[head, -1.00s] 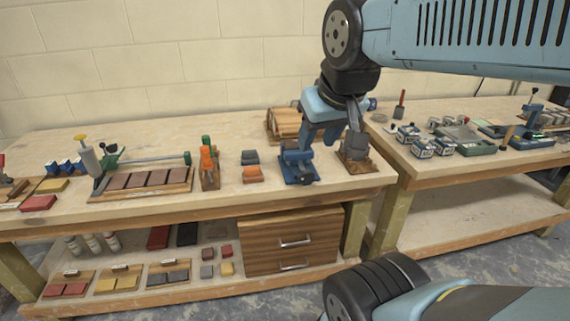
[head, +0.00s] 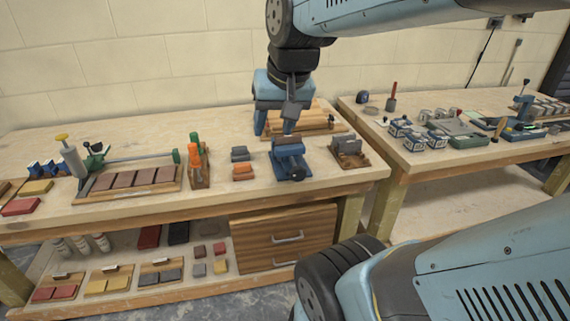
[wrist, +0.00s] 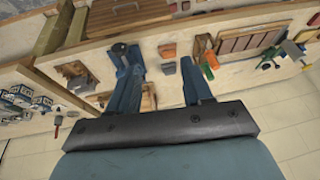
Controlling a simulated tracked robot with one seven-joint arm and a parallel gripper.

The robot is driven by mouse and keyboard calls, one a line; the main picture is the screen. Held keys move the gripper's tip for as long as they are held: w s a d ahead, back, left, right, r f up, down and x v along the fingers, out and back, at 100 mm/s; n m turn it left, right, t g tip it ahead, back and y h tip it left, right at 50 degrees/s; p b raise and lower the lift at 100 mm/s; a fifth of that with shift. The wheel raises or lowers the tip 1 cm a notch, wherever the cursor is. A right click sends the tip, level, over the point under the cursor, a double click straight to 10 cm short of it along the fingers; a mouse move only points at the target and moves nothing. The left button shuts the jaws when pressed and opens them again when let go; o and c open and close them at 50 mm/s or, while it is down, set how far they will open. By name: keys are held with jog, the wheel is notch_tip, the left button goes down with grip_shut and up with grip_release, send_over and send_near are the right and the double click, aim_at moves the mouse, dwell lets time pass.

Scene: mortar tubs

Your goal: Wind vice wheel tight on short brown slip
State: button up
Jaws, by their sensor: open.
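The blue vice (head: 287,158) stands near the front edge of the left bench. Its dark wheel (head: 297,173) faces the front. I cannot make out a brown slip in its jaws. My gripper (head: 275,130) is open and empty, pointing down above the bench, behind and slightly left of the vice. In the wrist view my two blue fingers (wrist: 160,60) are spread apart, and the vice (wrist: 119,54) shows by the left finger, partly hidden. Longer brown slips (head: 135,178) lie in a row in a wooden holder to the left.
Grey and orange blocks (head: 242,172) lie left of the vice. A grey fixture on a wooden base (head: 349,153) stands to its right. A wooden cradle (head: 318,122) is behind. Orange and green clamps (head: 197,160) stand farther left. Small slips (head: 200,251) lie on the lower shelf.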

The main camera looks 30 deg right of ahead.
jog(key=w+d+f+m+g+y, duration=0.25)
jog(key=w+d+f+m, duration=0.25)
jog(key=w+d+m, duration=0.4)
jog(key=m+y, duration=0.2)
jog(key=m, duration=0.7)
send_near(299, 171)
jog(key=shift+g+h, duration=0.25)
jog(key=shift+g, duration=0.2)
jog(key=x, duration=0.3)
jog(key=w+x, duration=0.1)
jog(key=x, duration=0.6)
jog(key=shift+w+f, duration=0.2)
jog(key=shift+w, duration=0.1)
jog(key=shift+c, duration=0.2)
